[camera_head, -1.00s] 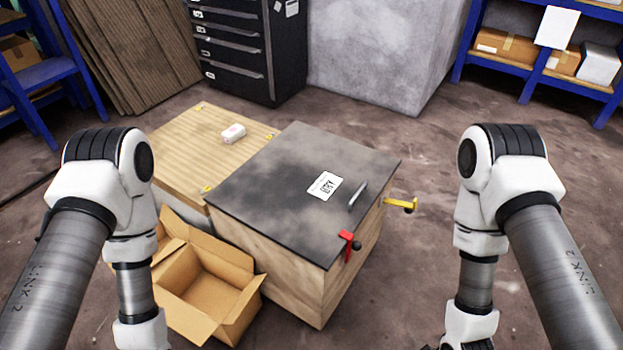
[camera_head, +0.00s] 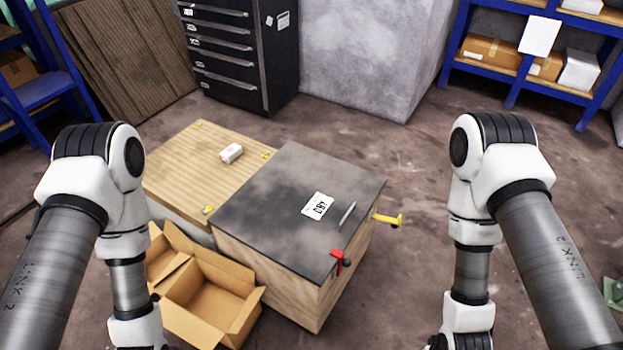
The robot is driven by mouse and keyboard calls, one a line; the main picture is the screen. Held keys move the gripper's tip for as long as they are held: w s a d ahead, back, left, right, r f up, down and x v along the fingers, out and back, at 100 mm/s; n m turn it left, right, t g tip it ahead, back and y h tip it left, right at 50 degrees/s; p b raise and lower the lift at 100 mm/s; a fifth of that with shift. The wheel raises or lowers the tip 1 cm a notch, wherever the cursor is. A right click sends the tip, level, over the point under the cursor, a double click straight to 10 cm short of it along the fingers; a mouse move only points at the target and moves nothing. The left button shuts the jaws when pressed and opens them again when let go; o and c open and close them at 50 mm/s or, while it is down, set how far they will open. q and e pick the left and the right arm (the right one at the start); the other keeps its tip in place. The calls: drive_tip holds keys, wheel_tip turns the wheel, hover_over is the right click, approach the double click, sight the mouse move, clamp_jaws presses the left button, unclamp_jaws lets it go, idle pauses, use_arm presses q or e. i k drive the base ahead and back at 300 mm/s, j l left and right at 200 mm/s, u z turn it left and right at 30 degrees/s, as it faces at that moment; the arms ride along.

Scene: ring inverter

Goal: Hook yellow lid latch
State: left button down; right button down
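A yellow latch (camera_head: 387,219) sticks out from the right side of a wooden crate (camera_head: 262,268), just below the edge of its dark lid (camera_head: 280,185). A red latch (camera_head: 337,260) sits at the lid's front right edge. The lid lies flat on the crate. Both of my arms hang down at the left and right of the view. Both grippers are below the bottom edge of the picture, so neither shows.
A white label card (camera_head: 317,206) and a grey pen-like rod (camera_head: 347,216) lie on the lid. An open cardboard box (camera_head: 215,312) stands at the crate's left front. A lighter wooden crate (camera_head: 190,160) adjoins on the left.

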sight(395, 223)
drive_tip(key=k+z, duration=0.15)
drive_tip(key=k, duration=0.3)
drive_tip(key=i+l+u, duration=0.1)
drive_tip(key=i+l, duration=0.8)
drive_tip(key=i, duration=0.2)
drive_tip(key=i+j+u, duration=0.05)
